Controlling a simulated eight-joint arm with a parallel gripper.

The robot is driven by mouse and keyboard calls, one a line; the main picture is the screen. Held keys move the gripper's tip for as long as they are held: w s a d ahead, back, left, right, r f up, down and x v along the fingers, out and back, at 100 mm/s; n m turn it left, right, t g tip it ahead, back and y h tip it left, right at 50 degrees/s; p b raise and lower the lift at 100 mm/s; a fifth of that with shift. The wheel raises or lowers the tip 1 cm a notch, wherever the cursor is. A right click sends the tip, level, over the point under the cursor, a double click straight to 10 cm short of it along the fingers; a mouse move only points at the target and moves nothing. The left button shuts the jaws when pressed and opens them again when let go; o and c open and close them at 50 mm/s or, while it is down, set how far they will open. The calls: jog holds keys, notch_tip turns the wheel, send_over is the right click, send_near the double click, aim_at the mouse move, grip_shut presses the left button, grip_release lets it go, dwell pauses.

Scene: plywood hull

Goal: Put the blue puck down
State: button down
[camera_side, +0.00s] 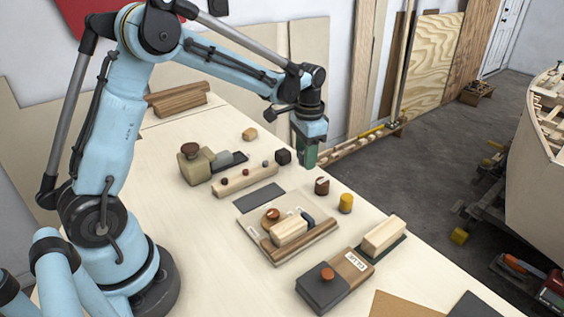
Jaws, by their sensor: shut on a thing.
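My gripper (308,162) hangs over the far right part of the bench, pointing down. It is shut on a dark green, block-like thing (311,157), which is partly hidden by the jaw and held above the bench top. I see no clearly blue puck in the jaws. A small dark blue piece (308,218) sits on the pale board (254,224), partly hidden behind a light wooden block (289,232); I cannot tell if it is the puck.
A dark cube (283,157), a brown round piece (322,186) and a yellow cylinder (346,203) stand near the gripper. A wooden rail with pegs (245,181) lies to the left. A glue box (336,281) is in front. The bench's right edge is close.

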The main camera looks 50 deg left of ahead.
aim_at(301, 176)
jog(key=shift+w+a+f, duration=0.25)
jog(key=shift+a+f, duration=0.15)
jog(key=shift+a, duration=0.2)
jog(key=shift+w+a+f, duration=0.2)
jog(key=shift+a+f, duration=0.2)
jog(key=shift+a, duration=0.2)
jog(key=shift+f, duration=2)
